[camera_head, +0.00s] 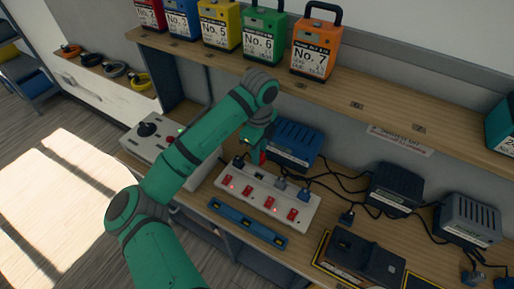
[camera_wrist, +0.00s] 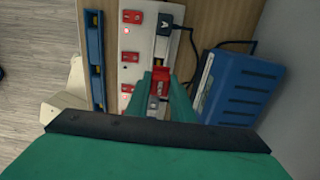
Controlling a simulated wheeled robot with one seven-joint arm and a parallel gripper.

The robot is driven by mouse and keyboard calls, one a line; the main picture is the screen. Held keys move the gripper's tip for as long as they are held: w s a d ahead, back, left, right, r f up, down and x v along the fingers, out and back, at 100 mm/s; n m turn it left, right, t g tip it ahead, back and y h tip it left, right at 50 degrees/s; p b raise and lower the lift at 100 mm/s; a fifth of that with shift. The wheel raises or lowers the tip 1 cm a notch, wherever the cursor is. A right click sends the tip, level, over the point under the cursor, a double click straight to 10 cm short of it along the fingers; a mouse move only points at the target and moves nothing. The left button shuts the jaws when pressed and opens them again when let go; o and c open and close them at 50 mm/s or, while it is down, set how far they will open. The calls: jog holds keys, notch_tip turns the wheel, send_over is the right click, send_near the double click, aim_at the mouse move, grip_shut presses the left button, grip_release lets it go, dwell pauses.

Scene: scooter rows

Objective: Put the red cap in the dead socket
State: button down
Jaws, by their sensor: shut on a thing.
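The red cap (camera_head: 263,158) is held between the fingertips of my gripper (camera_head: 264,150). In the wrist view the red cap (camera_wrist: 161,76) shows between the two green fingers of my gripper (camera_wrist: 161,84), over the socket side of the strip. The white power strip (camera_head: 250,193) lies on the bench with a row of red switches; in the wrist view, the strip (camera_wrist: 146,45) runs below the fingers. Dark and grey plugs sit in some sockets. Some switches have glowing red lights. The socket under the cap is partly hidden, and I cannot tell which socket is dead.
A blue level (camera_head: 248,223) lies in front of the strip. A blue charger (camera_head: 294,145) stands close behind it, with black cables to the right. A white control box (camera_head: 158,140) is to the left. A shelf (camera_head: 380,120) with coloured battery packs overhangs the back.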

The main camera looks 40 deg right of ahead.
jog(key=shift+s+a+f, duration=0.15)
jog(key=shift+f, duration=0.3)
notch_tip(320, 180, down, 2)
jog(key=shift+s+f, duration=0.15)
jog(key=shift+f, duration=1.5)
jog(key=shift+w+f, duration=0.25)
dwell(0.6)
jog(key=shift+s+f, duration=0.2)
jog(key=shift+f, duration=0.55)
jog(key=c, duration=1.5)
grip_release()
jog(key=shift+w, duration=0.1)
jog(key=shift+o, duration=0.2)
